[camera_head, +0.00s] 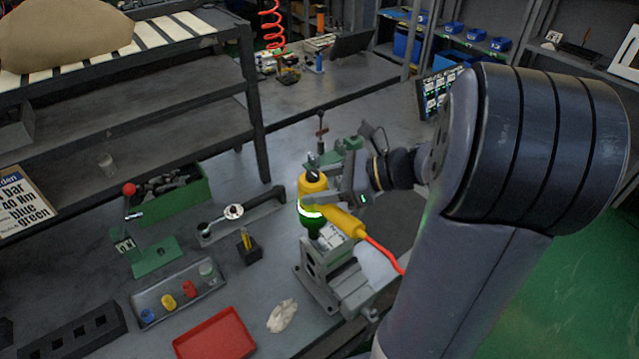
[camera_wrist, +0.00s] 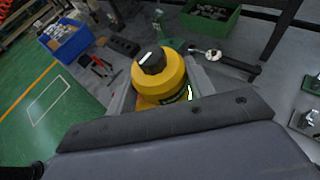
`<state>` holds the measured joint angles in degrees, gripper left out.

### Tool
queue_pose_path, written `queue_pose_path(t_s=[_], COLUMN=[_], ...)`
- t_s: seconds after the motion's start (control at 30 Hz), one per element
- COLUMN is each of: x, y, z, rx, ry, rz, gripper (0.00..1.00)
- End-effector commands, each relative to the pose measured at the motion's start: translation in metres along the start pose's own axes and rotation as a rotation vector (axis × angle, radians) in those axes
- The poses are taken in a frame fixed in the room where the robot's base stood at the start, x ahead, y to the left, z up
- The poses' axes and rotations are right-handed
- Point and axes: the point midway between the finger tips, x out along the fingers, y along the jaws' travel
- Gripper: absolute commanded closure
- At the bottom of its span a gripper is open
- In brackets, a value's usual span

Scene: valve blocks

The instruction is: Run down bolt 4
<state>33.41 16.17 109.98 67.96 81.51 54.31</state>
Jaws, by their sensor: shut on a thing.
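My gripper (camera_head: 343,199) is shut on a yellow power screwdriver (camera_head: 312,185) with a dark top cap, a green lower end and a red cable. The tool is upright in the head view, its lower end over a grey valve block (camera_head: 322,262) held in a vise-like fixture. In the wrist view the yellow tool body (camera_wrist: 170,78) sits between the jaws, seen from above. The tool and fixture hide the bolts, so I cannot tell which bolt is under the tool or whether its tip touches one.
A torque wrench (camera_head: 234,212) lies on the bench behind. A grey tray (camera_head: 178,316) holds coloured pieces. A red tray (camera_head: 214,338) and a crumpled cloth (camera_head: 283,315) lie in front. A green bin (camera_head: 172,198) stands at the back left. The red cable trails right past the fixture.

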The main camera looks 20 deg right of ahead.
Motion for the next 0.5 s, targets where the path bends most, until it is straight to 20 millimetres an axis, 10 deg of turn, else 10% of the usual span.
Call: queue_pose_path(t_s=[0.5], x=[-0.015], y=[-0.001], z=[0.037], rx=[-0.006], ry=[-0.004], rz=[-0.003], gripper=[0.86])
